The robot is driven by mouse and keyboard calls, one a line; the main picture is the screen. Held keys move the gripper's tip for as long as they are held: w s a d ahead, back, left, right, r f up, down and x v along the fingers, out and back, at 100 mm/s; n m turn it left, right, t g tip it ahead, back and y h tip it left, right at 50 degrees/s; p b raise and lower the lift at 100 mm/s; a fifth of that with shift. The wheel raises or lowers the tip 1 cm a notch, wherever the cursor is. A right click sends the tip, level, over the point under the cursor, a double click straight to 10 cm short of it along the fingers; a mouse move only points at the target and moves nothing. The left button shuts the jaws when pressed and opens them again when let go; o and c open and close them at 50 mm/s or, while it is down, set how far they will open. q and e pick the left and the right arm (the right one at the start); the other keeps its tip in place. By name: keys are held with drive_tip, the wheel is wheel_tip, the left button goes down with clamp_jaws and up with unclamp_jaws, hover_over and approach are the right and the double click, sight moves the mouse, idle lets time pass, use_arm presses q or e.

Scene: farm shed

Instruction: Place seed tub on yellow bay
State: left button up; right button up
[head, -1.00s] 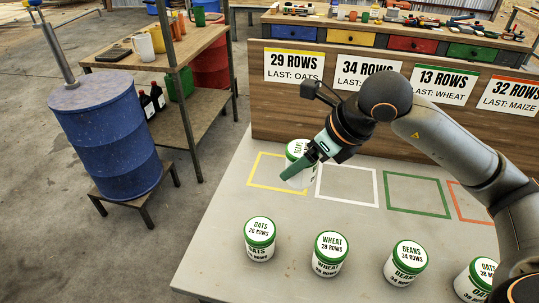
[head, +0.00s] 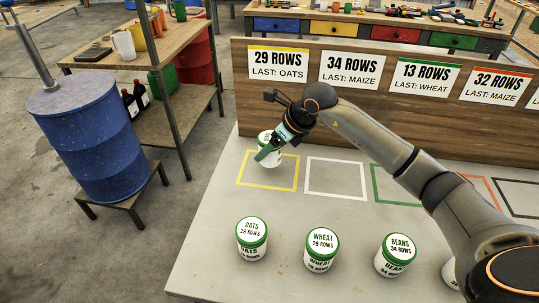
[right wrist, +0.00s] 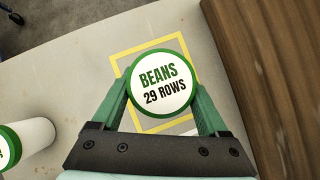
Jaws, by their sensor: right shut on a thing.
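My right gripper (right wrist: 160,108) is shut on a white seed tub (head: 268,158) with a green-rimmed lid. In the right wrist view the lid of this tub (right wrist: 161,83) reads BEANS 29 ROWS. The yellow bay (head: 266,188) is a taped outline on the grey table, below the sign 29 ROWS, LAST: OATS. In the head view the tub appears over the back middle of this outline. In the right wrist view it covers the middle of the yellow outline (right wrist: 120,51). I cannot tell whether its base touches the table. My left gripper is not in view.
Tubs of oats (head: 251,238), wheat (head: 321,249) and beans (head: 395,254) stand along the table's front. A white bay (head: 336,197) and a green bay lie to the right. A wooden board (head: 300,110) with signs rises behind. A blue barrel (head: 95,145) stands left.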

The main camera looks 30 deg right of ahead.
sight(270, 156)
drive_tip(key=shift+w+f, duration=0.3)
drive_tip(key=shift+f, duration=0.1)
drive_tip(key=shift+d+f, duration=0.1)
drive_tip(key=shift+f, duration=1.4)
drive_tip(key=shift+f, duration=0.1)
drive_tip(key=o, duration=1.4)
drive_tip(key=v, duration=1.2)
